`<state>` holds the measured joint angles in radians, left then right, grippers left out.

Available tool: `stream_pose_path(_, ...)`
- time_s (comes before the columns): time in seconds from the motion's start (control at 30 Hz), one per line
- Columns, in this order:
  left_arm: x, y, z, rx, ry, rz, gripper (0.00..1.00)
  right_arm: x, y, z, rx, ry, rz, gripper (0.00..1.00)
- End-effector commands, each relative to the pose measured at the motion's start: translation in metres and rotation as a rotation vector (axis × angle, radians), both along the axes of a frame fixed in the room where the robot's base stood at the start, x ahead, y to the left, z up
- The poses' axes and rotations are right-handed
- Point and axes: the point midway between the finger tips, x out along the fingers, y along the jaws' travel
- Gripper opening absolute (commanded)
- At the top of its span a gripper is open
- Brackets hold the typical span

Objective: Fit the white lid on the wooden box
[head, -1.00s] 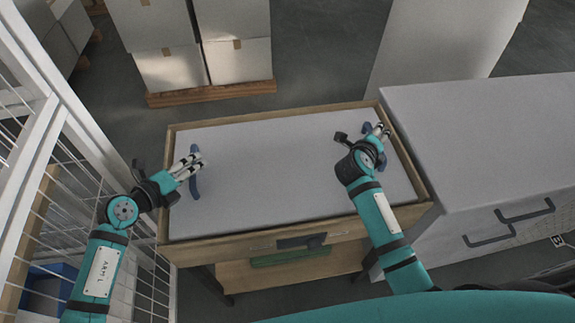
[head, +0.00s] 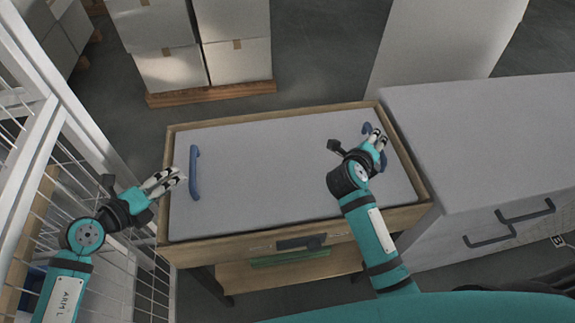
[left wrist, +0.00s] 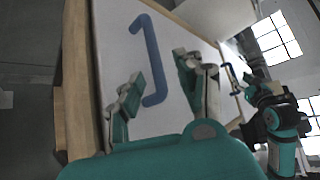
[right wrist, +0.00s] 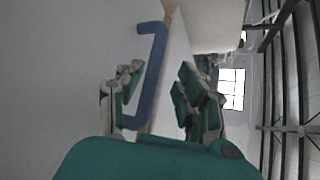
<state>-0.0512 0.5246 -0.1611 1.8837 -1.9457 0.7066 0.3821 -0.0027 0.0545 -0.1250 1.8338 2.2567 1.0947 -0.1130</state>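The white lid (head: 275,180) lies flat within the rim of the wooden box (head: 215,250), with wood showing around it. It has a blue left handle (head: 195,172) and a blue right handle (head: 367,128). My left gripper (head: 172,178) is open and empty, just left of the left handle and apart from it; the left wrist view shows that handle (left wrist: 152,60) beyond the spread fingers. My right gripper (head: 377,138) is at the right handle, partly hiding it. In the right wrist view its fingers are spread, with the handle (right wrist: 150,80) between them, nearer the left finger.
A grey cabinet (head: 490,140) with dark handles stands close on the right. A white wire cage (head: 70,160) is close on the left, near my left arm. Stacked cartons (head: 235,60) on a pallet stand behind, with open floor between.

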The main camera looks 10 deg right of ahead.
Motion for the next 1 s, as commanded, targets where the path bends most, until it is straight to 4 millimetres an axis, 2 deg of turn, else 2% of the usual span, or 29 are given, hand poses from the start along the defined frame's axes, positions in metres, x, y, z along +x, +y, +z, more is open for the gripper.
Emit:
stream_pose_path(0.2,0.000,0.000,0.000,0.000,0.000,0.000,0.37,-0.031,0.029,0.017,0.003,0.000,-0.001,0.37)
stream_pose_path(0.4,0.000,0.000,0.000,0.000,0.000,0.000,0.37,-0.045,0.042,0.026,0.001,0.000,0.000,0.37)
stream_pose_path(1.0,0.000,-0.001,0.000,-0.002,-0.001,0.000,0.37,-0.047,0.044,0.028,-0.002,-0.003,0.000,0.37)
